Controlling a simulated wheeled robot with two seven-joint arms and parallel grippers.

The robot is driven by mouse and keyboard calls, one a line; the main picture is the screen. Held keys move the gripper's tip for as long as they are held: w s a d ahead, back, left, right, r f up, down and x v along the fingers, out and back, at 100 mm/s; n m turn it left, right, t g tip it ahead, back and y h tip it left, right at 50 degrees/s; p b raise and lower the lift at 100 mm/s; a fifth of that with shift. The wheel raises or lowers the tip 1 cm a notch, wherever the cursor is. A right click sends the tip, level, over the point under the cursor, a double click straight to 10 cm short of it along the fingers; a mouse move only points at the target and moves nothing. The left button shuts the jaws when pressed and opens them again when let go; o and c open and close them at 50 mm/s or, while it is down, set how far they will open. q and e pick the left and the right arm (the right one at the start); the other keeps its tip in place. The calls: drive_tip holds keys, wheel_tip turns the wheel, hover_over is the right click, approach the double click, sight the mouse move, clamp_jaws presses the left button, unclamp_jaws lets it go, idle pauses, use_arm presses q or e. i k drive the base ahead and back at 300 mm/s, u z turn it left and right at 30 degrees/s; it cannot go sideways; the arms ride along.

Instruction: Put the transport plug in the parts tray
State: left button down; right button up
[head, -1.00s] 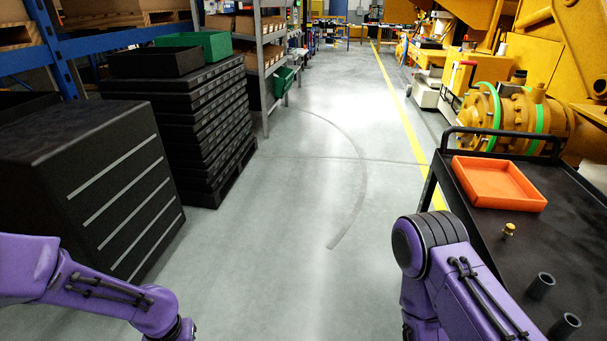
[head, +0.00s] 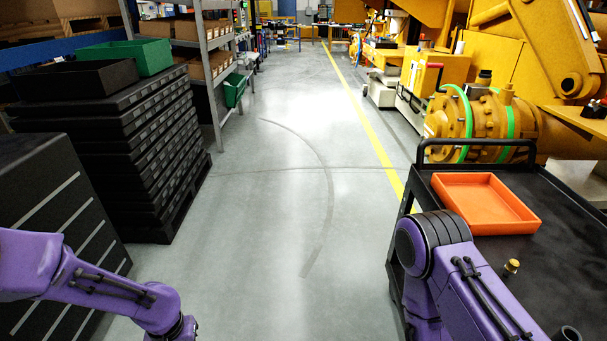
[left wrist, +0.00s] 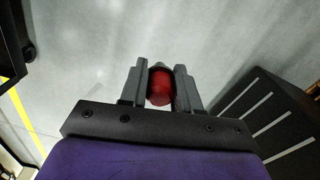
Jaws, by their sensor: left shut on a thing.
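A red rounded plug (left wrist: 160,88) with a grey tip, which looks like the transport plug, sits between the fingers of my left gripper (left wrist: 160,76) in the left wrist view. The gripper is shut on it and holds it above the floor. In the head view my left arm runs off the bottom edge, so that gripper and the plug are hidden there. The orange tray (head: 487,203), apparently the parts tray, lies empty on the black cart at the right. My right arm is in front of the cart, and its gripper is out of sight.
The black cart (head: 567,227) has a raised handle and carries a small brass fitting (head: 511,267) and a dark cylinder (head: 567,334). A black drawer cabinet (head: 60,220) and stacked black trays (head: 110,130) stand at the left. The floor between is clear.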

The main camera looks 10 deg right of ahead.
sight(469, 211)
drive_tip(key=i, duration=2.4)
drive_tip(key=z, duration=3.15)
